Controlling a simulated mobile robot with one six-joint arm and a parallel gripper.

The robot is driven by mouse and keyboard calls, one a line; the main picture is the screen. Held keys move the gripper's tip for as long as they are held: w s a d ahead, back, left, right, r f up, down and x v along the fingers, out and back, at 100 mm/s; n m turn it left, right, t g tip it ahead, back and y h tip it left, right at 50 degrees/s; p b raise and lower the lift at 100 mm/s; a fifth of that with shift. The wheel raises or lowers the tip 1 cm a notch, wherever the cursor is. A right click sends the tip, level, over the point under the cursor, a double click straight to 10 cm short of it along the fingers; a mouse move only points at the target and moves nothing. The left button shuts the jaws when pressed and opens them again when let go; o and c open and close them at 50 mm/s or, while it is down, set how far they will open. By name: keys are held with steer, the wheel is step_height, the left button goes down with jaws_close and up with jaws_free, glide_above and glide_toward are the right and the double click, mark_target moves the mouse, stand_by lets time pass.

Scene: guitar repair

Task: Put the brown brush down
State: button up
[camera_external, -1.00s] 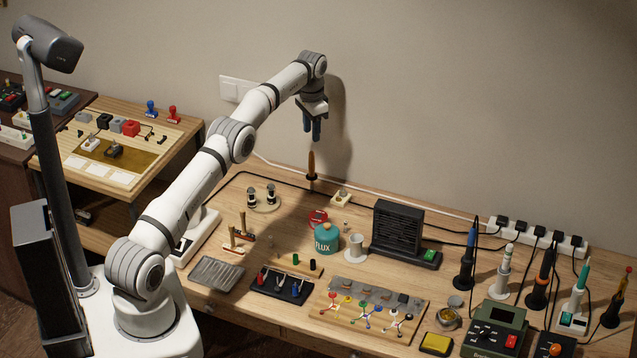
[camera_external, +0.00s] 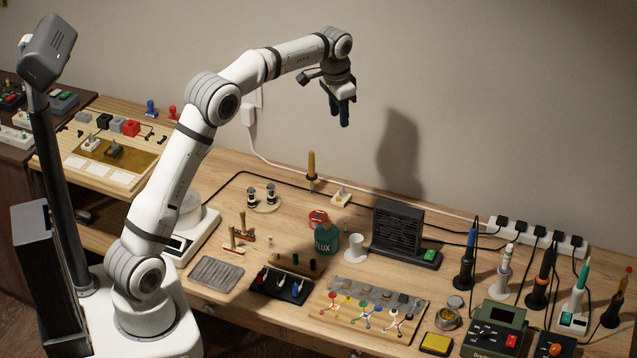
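The brown brush (camera_external: 311,166) stands upright, handle up, at the back of the wooden workbench (camera_external: 350,222), near the wall-side edge. My gripper (camera_external: 341,117) is in the air above and to the right of the brush, clear of it. Its two dark fingers point down and look apart, with nothing between them. The brush's lower end is small and dark, and I cannot make out its details.
A small beige block (camera_external: 340,197) is right of the brush, with a cable running behind. A flux jar (camera_external: 325,239), a white cup (camera_external: 355,249) and a black fan unit (camera_external: 398,229) stand in front and to the right.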

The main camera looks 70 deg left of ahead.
steer(key=s+d+r+t, duration=0.1)
steer(key=s+d+r, duration=0.2)
steer(key=s+d, duration=0.5)
steer(key=s+d+r, duration=0.3)
steer(key=s+d, duration=0.3)
steer(key=d, duration=0.3)
steer(key=s+d+f, duration=0.2)
steer(key=s+d, duration=0.1)
steer(key=s, duration=0.4)
steer(key=s+d+f+t, duration=0.1)
steer(key=s+d+f, duration=0.2)
steer(key=s, duration=0.4)
steer(key=s+d+f, duration=0.3)
steer(key=s+d, duration=0.2)
steer(key=s, duration=0.2)
steer(key=shift+s+m+h, duration=0.25)
steer(key=shift+m+h, duration=0.05)
steer(key=shift+m, duration=0.1)
steer(key=shift+d, duration=0.1)
